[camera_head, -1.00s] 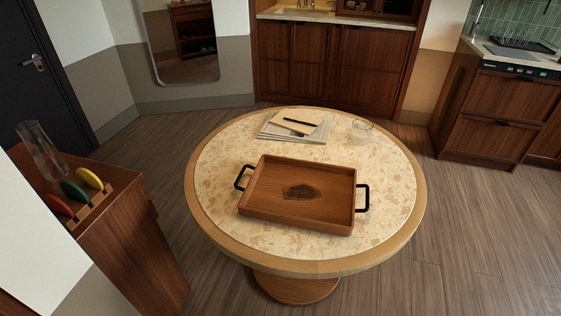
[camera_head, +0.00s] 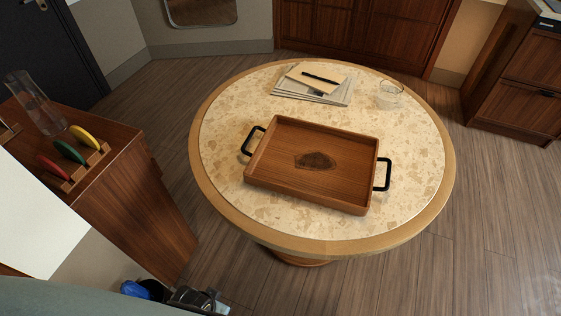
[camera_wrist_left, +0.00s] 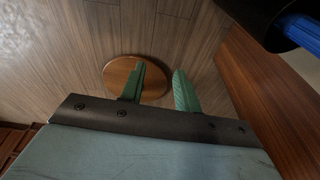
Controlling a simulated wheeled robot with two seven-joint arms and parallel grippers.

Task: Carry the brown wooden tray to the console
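The brown wooden tray (camera_head: 345,187) lies flat on the round stone-topped table (camera_head: 225,125), with a black handle at its left and right ends. It looks empty, with a dark patch on its floor. The console, which I take to be the wooden cabinet (camera_head: 150,210), stands at the left. My left gripper (camera_wrist_left: 158,69) shows in the left wrist view with its two green fingers apart and nothing between them, above the floor and a round wooden base. The tray is not in that view. My right gripper is not seen.
Papers with a notebook and pen (camera_head: 318,80) and a clear glass (camera_head: 391,93) stand behind the tray. The cabinet top holds a glass vase (camera_head: 38,105) and a rack with red, green and yellow discs (camera_head: 70,152). Floor shows between cabinet and table.

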